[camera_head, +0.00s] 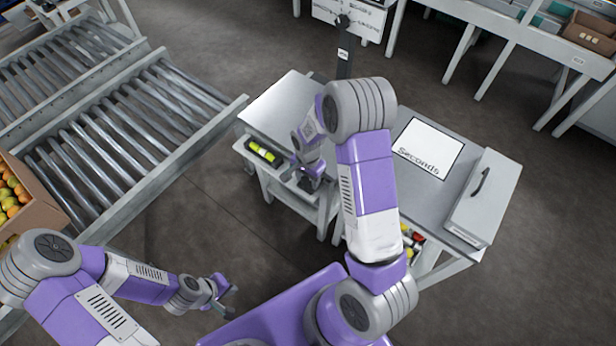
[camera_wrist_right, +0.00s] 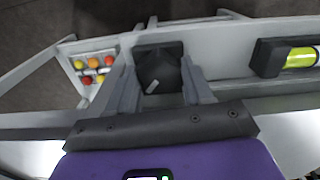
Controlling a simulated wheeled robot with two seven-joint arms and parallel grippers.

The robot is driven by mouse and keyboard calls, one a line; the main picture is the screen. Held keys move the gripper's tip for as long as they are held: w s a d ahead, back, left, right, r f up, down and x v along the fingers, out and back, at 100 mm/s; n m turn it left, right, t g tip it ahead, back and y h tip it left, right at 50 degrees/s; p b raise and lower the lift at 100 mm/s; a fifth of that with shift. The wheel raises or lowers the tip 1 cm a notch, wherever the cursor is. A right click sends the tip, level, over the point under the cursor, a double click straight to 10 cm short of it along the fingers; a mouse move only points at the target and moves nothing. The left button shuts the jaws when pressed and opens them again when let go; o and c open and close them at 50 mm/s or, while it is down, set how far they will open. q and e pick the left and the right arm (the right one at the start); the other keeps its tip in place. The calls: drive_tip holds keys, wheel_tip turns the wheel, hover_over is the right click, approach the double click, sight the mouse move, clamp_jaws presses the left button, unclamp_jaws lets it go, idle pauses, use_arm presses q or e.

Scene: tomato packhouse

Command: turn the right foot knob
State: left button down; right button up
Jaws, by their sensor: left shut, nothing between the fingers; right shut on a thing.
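The right foot knob (camera_wrist_right: 160,64) is black with angular edges and a short pale mark. In the right wrist view it sits at the edge of the grey table, between the two fingers of my right gripper (camera_wrist_right: 158,82), which is shut on it. In the head view my right gripper (camera_head: 312,180) reaches down at the table's near edge and hides the knob. A level with a yellow-green vial (camera_head: 262,151) lies on the table's edge to the left; it also shows in the right wrist view (camera_wrist_right: 298,58). My left gripper (camera_head: 222,296) is shut and empty, low over the floor.
A roller conveyor (camera_head: 120,130) stands at left, with a carton of fruit (camera_head: 30,195). Red and yellow fruits (camera_wrist_right: 93,63) show low beside the table.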

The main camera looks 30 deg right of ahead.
drive_tip(key=n+p, duration=0.1)
drive_tip(key=n, duration=0.4)
drive_tip(key=shift+n, duration=0.4)
idle(0.4)
drive_tip(key=o, duration=1)
